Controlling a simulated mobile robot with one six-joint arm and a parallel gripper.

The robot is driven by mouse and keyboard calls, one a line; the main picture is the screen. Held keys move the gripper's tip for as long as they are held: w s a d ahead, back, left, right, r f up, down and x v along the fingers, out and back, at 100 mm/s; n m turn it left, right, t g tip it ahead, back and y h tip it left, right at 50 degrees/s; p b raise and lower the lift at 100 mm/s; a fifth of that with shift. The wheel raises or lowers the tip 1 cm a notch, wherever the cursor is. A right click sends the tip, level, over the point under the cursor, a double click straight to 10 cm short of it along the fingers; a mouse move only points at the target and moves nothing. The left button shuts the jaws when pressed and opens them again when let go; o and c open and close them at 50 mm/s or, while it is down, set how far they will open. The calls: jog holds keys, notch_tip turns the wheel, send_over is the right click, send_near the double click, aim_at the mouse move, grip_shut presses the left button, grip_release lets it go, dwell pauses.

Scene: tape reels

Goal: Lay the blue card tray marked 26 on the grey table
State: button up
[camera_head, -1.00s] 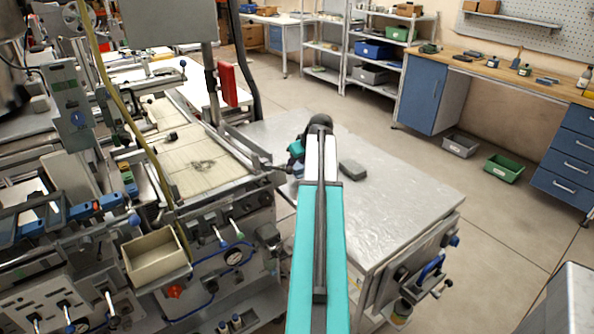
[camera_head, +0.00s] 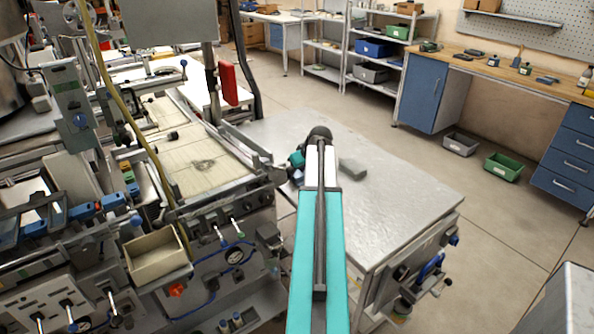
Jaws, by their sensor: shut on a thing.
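The grey table (camera_head: 408,205) stands in the middle, with a shiny bare top. My arm reaches out over it from the bottom of the picture. My gripper (camera_head: 291,177) is at the arm's far end, over the table's left edge beside the machine, and mostly hidden by my wrist. A small bluish piece (camera_head: 298,176) shows just under the wrist and seems to be the blue card tray in the jaws. Its number cannot be read, and most of it is hidden. I cannot tell whether it touches the table.
A small grey block (camera_head: 352,169) lies on the table just right of my arm. The machine (camera_head: 205,170) with its levers adjoins the table on the left. The table's right and front parts are clear. A green bin (camera_head: 503,168) and a grey bin (camera_head: 460,145) stand on the floor.

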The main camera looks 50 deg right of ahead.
jog(key=shift+f, duration=0.15)
jog(key=o, duration=1.2)
jog(key=shift+r, duration=0.25)
jog(key=shift+b+v, duration=0.9)
jog(key=shift+v, duration=5.05)
